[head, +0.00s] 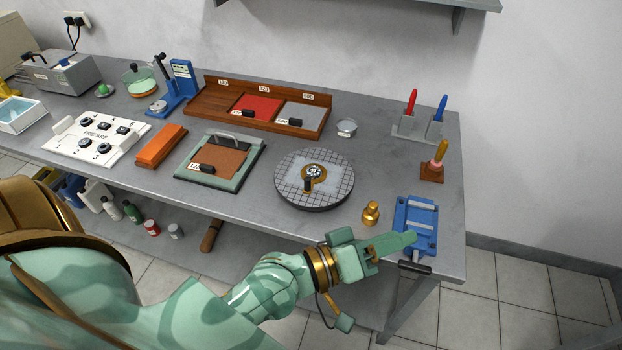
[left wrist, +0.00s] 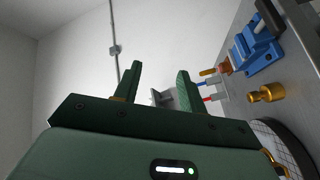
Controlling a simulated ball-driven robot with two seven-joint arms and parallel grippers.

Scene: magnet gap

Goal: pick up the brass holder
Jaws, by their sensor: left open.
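The brass holder (head: 371,213) is a small gold piece with a round base and a knob on top. It stands upright on the grey bench, left of the blue vise (head: 415,226). My left gripper (head: 396,244) is in front of the holder at the bench's front edge, apart from it, its fingers pointing right across the vise's near side in the picture. In the left wrist view its fingers (left wrist: 159,80) are spread with nothing between them, and the brass holder (left wrist: 266,93) shows off to the right. My right gripper is not in view.
A round gridded plate (head: 314,180) lies left of the holder. A brush (head: 434,163) in a wooden stand and red and blue handled tools (head: 423,118) stand behind the vise. The vise's dark handle (head: 408,267) juts over the front edge. Bare bench lies behind the holder.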

